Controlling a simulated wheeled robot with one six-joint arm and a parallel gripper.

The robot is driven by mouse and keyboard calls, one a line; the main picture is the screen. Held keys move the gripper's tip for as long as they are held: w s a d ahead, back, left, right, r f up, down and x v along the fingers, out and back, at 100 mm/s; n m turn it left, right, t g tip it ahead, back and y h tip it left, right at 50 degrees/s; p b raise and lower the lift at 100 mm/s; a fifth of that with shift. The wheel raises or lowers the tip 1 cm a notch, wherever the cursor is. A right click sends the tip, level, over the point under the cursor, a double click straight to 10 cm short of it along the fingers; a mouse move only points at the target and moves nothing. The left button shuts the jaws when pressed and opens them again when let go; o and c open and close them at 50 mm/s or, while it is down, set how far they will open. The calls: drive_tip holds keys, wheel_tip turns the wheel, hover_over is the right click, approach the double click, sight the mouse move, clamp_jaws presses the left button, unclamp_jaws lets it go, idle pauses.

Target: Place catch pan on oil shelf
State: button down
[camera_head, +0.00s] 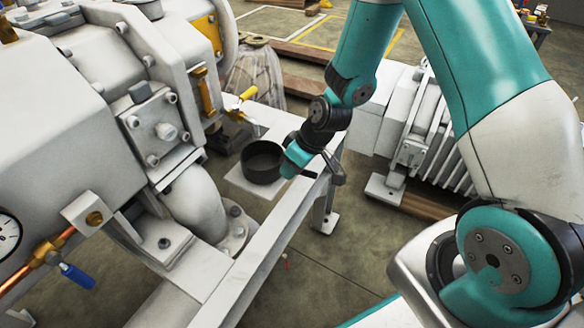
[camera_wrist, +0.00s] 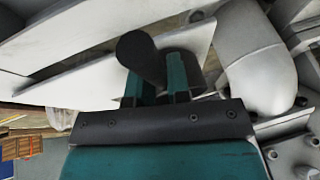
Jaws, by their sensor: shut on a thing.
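The catch pan (camera_head: 262,162) is a dark, round, shallow pan that looks level in the head view. It is over the pale flat oil shelf (camera_head: 238,182) beside the machine; I cannot tell whether it touches. My gripper (camera_head: 290,166) comes in from the right, against the pan's right side. In the wrist view, my gripper (camera_wrist: 157,80) has its two teal fingers shut on a dark round handle of the pan (camera_wrist: 140,52). The white shelf surface (camera_wrist: 75,80) shows behind it. The fingers partly hide the pan's body in this view.
The large white vacuum machine (camera_head: 100,80) and its bent pipe (camera_head: 196,203) stand close on the left. A yellow valve handle (camera_head: 243,98) is just behind the pan. A white frame beam (camera_head: 262,250) runs in front. A finned motor (camera_head: 430,130) stands right.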

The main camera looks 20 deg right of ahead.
drive_tip(key=shift+f, duration=0.2)
drive_tip(key=c, duration=1.1)
unclamp_jaws()
drive_tip(key=shift+r, duration=0.15)
drive_tip(key=shift+r, duration=0.3)
drive_tip(key=p+v, duration=0.4)
drive_tip(key=v, duration=0.7)
drive_tip(key=s+a+r+g, duration=0.1)
drive_tip(key=s+a+r, duration=0.55)
drive_tip(key=r, duration=0.45)
drive_tip(key=shift+n+g, duration=0.3)
drive_tip(key=shift+g, duration=0.5)
drive_tip(key=s+a+r, duration=0.1)
drive_tip(key=s+r, duration=0.1)
drive_tip(key=s, duration=0.2)
drive_tip(key=s+a+r, duration=0.1)
drive_tip(key=s+r, duration=0.2)
drive_tip(key=s, duration=0.1)
drive_tip(key=s+a+r, duration=0.2)
drive_tip(key=s+r, duration=0.1)
drive_tip(key=s, duration=0.2)
drive_tip(key=shift+r, duration=0.25)
